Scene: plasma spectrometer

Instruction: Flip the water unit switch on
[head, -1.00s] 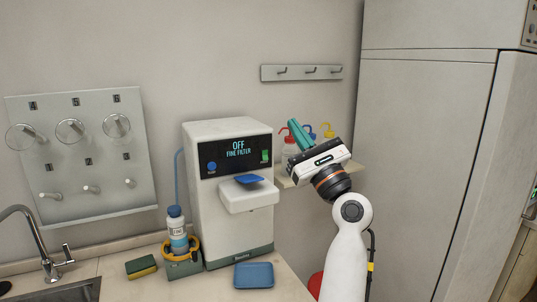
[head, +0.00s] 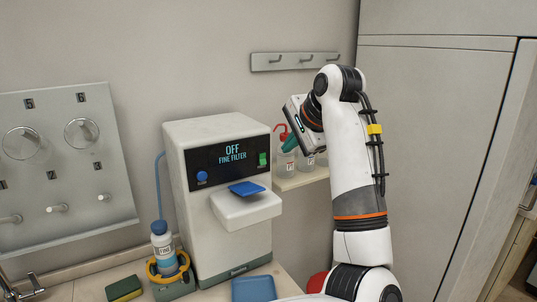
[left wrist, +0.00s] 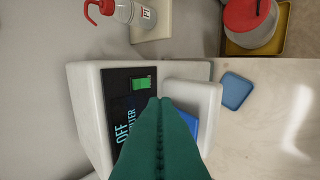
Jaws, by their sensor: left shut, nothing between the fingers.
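The water unit (head: 222,190) is a white box on the counter, with a black front panel reading "OFF FINE FILTER". Its green switch (head: 263,159) is at the right end of the panel, and it shows in the left wrist view (left wrist: 144,83). A round blue button (head: 202,176) is at the panel's left end. My left gripper (head: 289,143) has green fingers, shut and empty, just right of the switch in the head view. In the left wrist view the fingers (left wrist: 158,105) point at the panel, close below the switch. Contact cannot be told. My right gripper is not in view.
A blue tray (head: 254,289) lies on the counter before the unit. A bottle in a holder (head: 164,248) and a sponge (head: 124,289) stand to the left. A shelf (head: 300,180) with wash bottles is right of the unit, behind my arm.

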